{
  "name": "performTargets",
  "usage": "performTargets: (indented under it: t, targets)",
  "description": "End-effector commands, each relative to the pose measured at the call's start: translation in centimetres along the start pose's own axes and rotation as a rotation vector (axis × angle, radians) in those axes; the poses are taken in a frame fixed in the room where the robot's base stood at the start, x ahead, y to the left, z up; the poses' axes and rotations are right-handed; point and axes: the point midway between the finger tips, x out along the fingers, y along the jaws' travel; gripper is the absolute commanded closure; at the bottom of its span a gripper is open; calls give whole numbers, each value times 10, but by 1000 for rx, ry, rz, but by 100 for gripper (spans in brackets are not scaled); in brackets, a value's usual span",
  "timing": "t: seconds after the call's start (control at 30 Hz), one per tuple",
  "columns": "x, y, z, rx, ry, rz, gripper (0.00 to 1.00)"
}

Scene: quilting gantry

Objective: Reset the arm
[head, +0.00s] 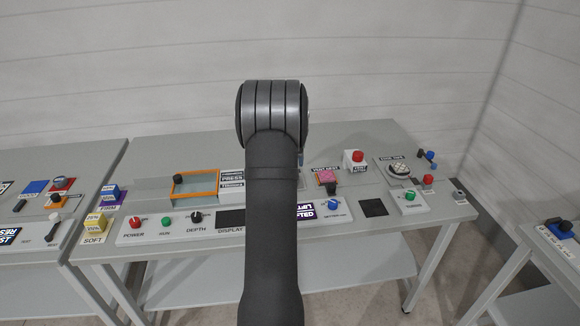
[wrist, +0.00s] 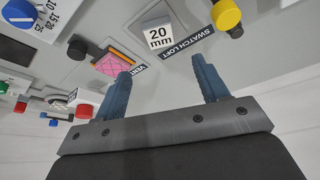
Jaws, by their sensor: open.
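My gripper (wrist: 160,66) shows in the wrist view as two blue fingers set well apart, open, with nothing between them. Beyond the fingertips are a white "20 mm" block (wrist: 159,38) and a "SWATCH LOFT" label (wrist: 187,42). The height of the fingers above the table is hard to tell.
The grey table (head: 160,255) carries knobs and buttons along its front: a red power knob (head: 135,221), a depth knob (head: 196,216) and a green button (head: 409,196). An orange-framed recess (head: 195,186) lies left of my arm. A red button box (head: 356,160) stands right. Pale walls close the back.

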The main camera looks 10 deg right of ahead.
Motion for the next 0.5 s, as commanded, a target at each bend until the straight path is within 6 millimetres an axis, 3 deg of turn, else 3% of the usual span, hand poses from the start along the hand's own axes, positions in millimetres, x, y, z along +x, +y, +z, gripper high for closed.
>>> performTargets:
  t: [0.17, 0.5]
  targets:
    - [-9, 0, 0, 0, -1, 0, 33]
    - [-7, 0, 1, 0, -2, 0, 33]
